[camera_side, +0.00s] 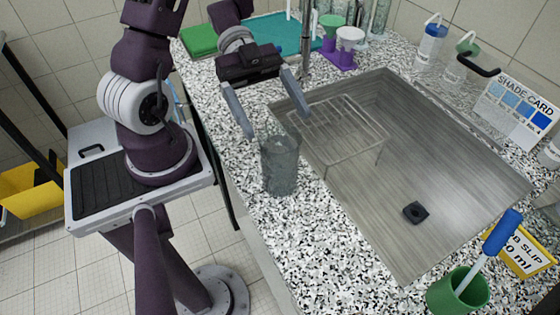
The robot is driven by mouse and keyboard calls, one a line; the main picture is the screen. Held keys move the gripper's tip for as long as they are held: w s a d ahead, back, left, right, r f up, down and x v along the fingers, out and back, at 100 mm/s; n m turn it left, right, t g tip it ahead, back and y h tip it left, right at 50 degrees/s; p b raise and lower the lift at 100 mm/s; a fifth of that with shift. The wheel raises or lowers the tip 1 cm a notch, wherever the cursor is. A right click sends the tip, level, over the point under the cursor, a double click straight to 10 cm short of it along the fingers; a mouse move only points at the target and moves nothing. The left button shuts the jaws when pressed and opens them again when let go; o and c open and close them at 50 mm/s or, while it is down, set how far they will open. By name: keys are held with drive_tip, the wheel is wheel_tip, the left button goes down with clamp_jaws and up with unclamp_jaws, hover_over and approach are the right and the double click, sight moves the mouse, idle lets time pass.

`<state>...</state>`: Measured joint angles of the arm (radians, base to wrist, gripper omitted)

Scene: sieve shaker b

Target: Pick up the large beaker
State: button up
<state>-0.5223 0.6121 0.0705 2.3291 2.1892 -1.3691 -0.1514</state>
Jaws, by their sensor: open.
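The large beaker (280,166) is a clear grey glass vessel. It stands upright on the speckled counter, near the left edge of the sink. My gripper (274,119) is open, with its two grey fingers spread and pointing down. The fingertips are above and slightly behind the beaker's rim, one toward each side. Nothing is held between them. I cannot tell from this one view how far the fingertips are from the glass.
A wire rack (345,125) stands in the metal sink (440,180), close right of the beaker. A green cup (458,292) with a blue-handled brush stands at front right. Bottles and a shade card (520,105) line the back. Counter in front of the beaker is clear.

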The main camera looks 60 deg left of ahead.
approach(288, 174)
drive_tip(key=shift+w+d+f, duration=0.2)
drive_tip(key=shift+d+f, duration=0.05)
drive_tip(key=shift+d, duration=0.35)
drive_tip(key=shift+w+d+f, duration=0.2)
drive_tip(key=shift+d, duration=0.4)
drive_tip(key=x, duration=0.7)
drive_tip(key=shift+s+f, duration=0.25)
drive_tip(key=shift+s, duration=0.1)
drive_tip(key=c, duration=1.6)
